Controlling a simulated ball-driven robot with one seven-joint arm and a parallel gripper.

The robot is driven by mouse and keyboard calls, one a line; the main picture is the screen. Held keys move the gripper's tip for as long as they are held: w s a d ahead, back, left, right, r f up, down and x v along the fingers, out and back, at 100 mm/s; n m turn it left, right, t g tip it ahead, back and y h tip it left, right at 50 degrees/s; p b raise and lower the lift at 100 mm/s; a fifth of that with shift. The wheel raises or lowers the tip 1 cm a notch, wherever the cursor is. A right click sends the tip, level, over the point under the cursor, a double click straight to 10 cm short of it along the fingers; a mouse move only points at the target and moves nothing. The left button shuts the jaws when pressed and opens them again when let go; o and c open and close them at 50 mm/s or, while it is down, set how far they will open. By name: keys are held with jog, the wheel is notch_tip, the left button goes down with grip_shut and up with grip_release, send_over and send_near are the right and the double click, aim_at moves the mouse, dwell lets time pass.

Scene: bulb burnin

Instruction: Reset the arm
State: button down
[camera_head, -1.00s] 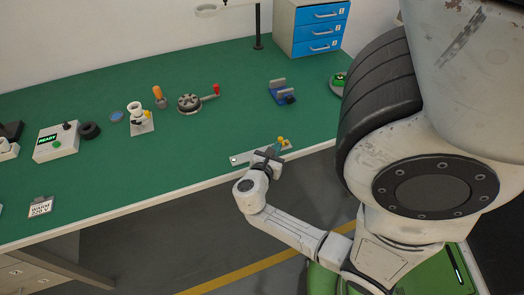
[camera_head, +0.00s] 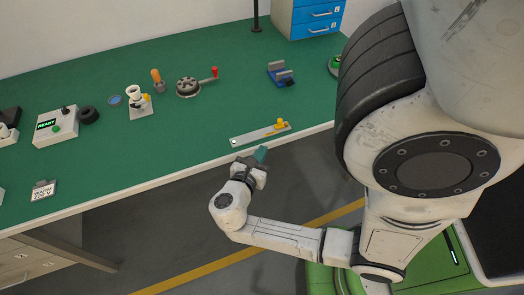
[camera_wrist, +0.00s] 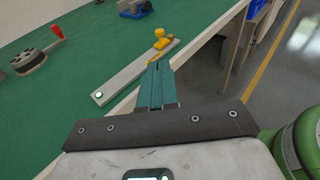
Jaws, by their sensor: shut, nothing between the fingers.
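My gripper (camera_head: 261,154) is at the front edge of the green bench (camera_head: 150,180), in front of a flat grey bar with a yellow knob. Its teal fingers are together with nothing between them. They also show in the wrist view (camera_wrist: 157,84), pointing toward the bar. My arm is bent low in front of the bench, apart from the bench objects.
The grey bar (camera_head: 250,136) with its yellow knob (camera_head: 280,123) lies near the front edge. A READY box (camera_head: 55,128), a crank wheel (camera_head: 188,87), a blue fixture (camera_head: 280,76) and blue drawers (camera_head: 318,12) stand farther back. Bench is clear around the middle.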

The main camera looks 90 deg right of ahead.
dwell(0.4)
jog(key=w+a+f+m+t+y, duration=0.1)
jog(key=w+a+m+t+y, duration=0.2)
jog(key=a+m+y, duration=0.4)
jog(key=w+a+f+m+t+y, duration=0.1)
jog(key=w+a+m+t+y, duration=0.3)
jog(key=a, duration=0.9)
jog(key=w+m+y, duration=0.1)
jog(key=m+y, duration=0.2)
jog(key=shift+w+a+f, duration=0.15)
jog(key=shift+w, duration=0.15)
